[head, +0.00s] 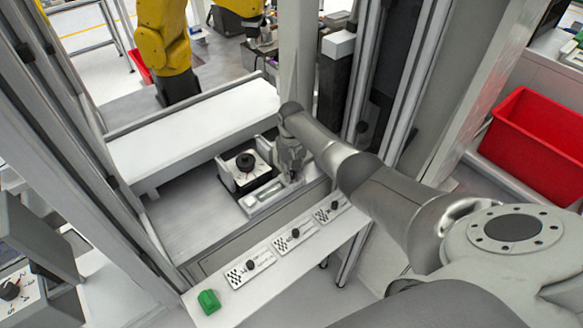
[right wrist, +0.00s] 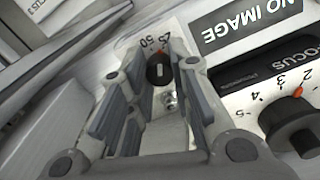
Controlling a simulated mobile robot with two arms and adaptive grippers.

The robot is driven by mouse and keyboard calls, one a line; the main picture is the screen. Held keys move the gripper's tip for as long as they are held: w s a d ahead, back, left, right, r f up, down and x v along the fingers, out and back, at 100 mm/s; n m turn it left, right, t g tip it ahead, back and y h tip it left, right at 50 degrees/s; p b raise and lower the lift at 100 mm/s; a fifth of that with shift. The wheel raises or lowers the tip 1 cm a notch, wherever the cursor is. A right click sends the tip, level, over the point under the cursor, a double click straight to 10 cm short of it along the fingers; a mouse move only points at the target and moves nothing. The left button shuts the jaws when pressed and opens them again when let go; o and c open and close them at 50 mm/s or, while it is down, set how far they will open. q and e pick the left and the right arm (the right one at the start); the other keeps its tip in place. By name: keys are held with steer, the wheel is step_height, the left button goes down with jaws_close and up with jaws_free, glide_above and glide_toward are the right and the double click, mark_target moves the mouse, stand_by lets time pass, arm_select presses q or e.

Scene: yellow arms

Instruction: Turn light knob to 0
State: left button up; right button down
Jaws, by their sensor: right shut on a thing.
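The light knob (right wrist: 158,72) is a small black dial on a pale panel in the right wrist view. Numbers, one reading 50, and a small red mark show beside its upper edge. My right gripper (right wrist: 160,88) has its grey fingers on either side of it and is shut on it. In the head view my right gripper (head: 291,176) points down at the right end of the white device (head: 256,202), and it hides the light knob there. My left gripper is not in view.
A larger black focus knob (right wrist: 290,118) with a numbered scale sits close to the right fingers; it also shows in the head view (head: 245,162). A front shelf holds several small knob panels (head: 295,233) and a green block (head: 208,300). A red bin (head: 535,140) stands at right.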

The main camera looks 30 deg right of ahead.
steer(key=m+p, duration=0.1)
steer(key=m, duration=0.4)
steer(key=shift+r, duration=0.1)
steer(key=shift+m+p, duration=0.5)
steer(key=shift+m, duration=2)
steer(key=c, duration=1.3)
jaws_free()
step_height(320, 180, up, 12)
steer(key=shift+f, duration=0.1)
